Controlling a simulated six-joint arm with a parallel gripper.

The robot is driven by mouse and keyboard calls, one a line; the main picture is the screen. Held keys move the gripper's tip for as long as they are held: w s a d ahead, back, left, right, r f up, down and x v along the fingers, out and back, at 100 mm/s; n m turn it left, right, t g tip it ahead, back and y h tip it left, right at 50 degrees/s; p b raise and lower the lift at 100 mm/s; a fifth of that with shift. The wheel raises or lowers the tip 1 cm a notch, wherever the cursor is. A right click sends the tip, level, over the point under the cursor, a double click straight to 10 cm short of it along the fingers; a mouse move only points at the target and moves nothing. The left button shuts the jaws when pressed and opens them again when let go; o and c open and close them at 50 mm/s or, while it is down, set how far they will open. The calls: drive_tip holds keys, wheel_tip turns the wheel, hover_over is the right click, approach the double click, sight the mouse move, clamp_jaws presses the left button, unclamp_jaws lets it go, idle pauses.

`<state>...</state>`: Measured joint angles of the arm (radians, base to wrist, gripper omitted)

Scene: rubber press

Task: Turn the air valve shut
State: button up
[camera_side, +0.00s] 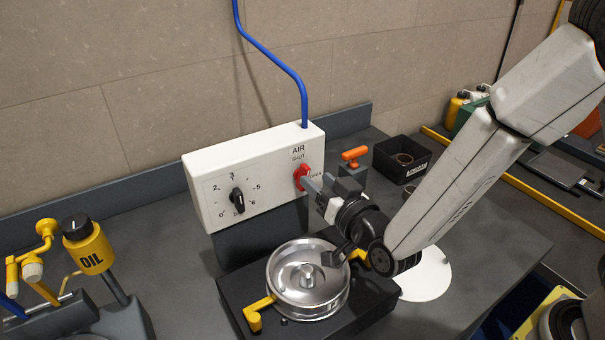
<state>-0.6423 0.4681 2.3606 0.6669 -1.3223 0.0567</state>
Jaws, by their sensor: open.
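The air valve is a red knob (300,177) on the front of a white control panel (215,197), under the labels "AIR" and "SHUT". A blue air hose (285,65) runs down to the panel's top above it. My gripper (312,185) is at the knob, coming from the right, with its fingers open beside or around it. I cannot tell whether the fingers touch it. The fingers partly cover the knob and the lettering to its right, so its exact setting is unclear.
A black dial (237,200) sits left on the panel. Below is a round metal press mould (307,278) with yellow handles. An orange-handled part (354,154) and a black bin (402,159) stand right of the panel. A yellow oil can (90,250) is at the left.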

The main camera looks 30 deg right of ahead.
sight(308, 172)
drive_tip(key=shift+w, duration=1.95)
clamp_jaws()
